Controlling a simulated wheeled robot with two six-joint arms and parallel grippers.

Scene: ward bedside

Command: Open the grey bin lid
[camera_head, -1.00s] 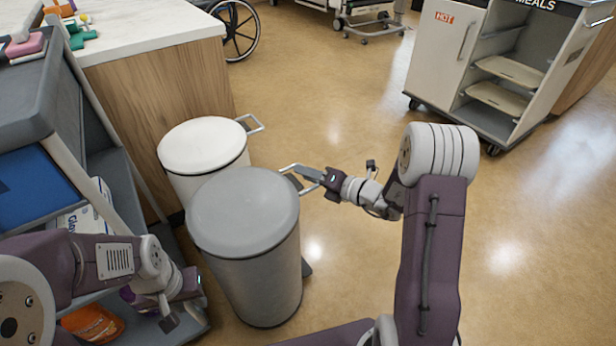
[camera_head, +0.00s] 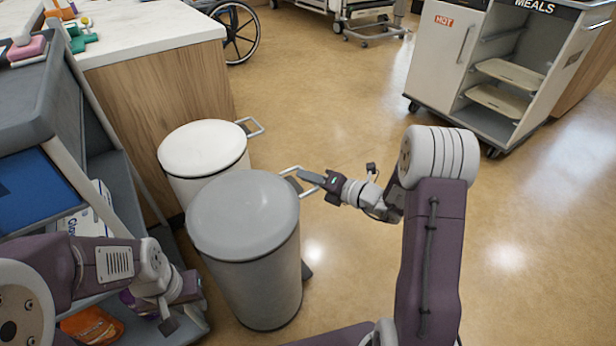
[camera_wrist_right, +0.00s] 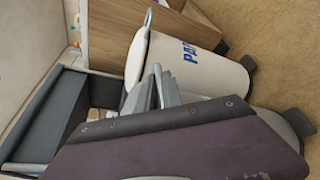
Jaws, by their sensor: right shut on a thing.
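The grey bin (camera_head: 250,275) stands in front of the white bin, and its round grey lid (camera_head: 243,213) lies flat and closed on top. A pale loop handle (camera_head: 289,170) sticks out from the lid's right side. My right gripper (camera_head: 308,178) is at this handle, shut on it, with its fingers pointing left toward the lid. In the right wrist view my gripper fingers (camera_wrist_right: 165,88) show, but the purple gripper body covers much of the grey bin (camera_wrist_right: 280,125). My left gripper (camera_head: 190,300) is low beside the shelf cart at left; its fingers are too unclear to judge.
The white bin (camera_head: 203,148) with a similar handle stands close behind the grey one. A wooden counter (camera_head: 160,100) and a grey shelf cart (camera_head: 105,165) crowd the left. A meals cart (camera_head: 490,75) is far right. The floor between is clear.

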